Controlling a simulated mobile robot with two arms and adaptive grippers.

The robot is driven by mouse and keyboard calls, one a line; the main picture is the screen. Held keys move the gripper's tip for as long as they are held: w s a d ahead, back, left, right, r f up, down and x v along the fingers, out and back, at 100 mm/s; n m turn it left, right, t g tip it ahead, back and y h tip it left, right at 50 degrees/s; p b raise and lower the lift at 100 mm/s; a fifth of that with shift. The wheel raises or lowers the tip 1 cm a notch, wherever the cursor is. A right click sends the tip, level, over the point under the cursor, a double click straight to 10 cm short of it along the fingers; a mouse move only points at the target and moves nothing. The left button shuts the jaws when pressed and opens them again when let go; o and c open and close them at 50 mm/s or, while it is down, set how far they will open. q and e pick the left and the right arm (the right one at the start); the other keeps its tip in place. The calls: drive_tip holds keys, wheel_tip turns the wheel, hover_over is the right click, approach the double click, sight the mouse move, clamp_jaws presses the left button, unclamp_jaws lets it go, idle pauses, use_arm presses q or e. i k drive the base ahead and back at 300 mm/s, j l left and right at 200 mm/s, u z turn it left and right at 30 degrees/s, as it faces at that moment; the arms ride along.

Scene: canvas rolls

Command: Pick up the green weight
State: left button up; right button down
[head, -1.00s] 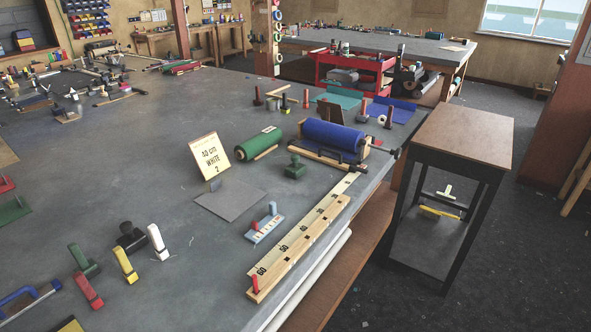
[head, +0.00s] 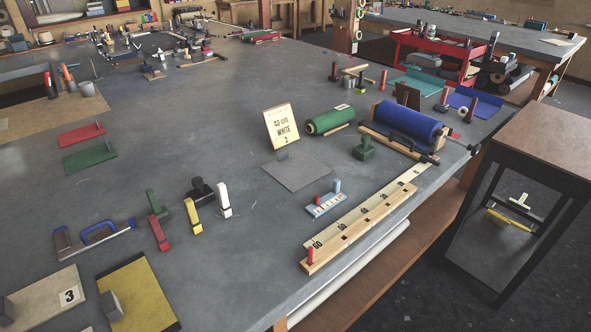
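The green weight (head: 364,150) is a small dark green block with a knob-like grip on top. It stands upright on the grey worktable (head: 235,110), in front of the blue roll (head: 408,124) and right of the green roll (head: 329,120). Nothing hides it. Neither of my grippers shows in the head view.
Left of the weight stand a "40 cm WHITE 2" sign (head: 283,127) and a flat grey plate (head: 296,171). A long wooden ruler (head: 365,219) lies along the table's right edge. A black weight (head: 200,191) and coloured clips stand farther left. A side table (head: 550,135) is at right.

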sight(363, 151)
drive_tip(key=u, duration=0.4)
drive_tip(key=i+l+u, duration=0.1)
drive_tip(key=l+u, duration=0.25)
drive_tip(key=i+l+u, duration=0.1)
drive_tip(key=l+u, duration=0.25)
drive_tip(key=l, duration=0.2)
drive_tip(key=l+u, duration=0.35)
drive_tip(key=l, duration=0.1)
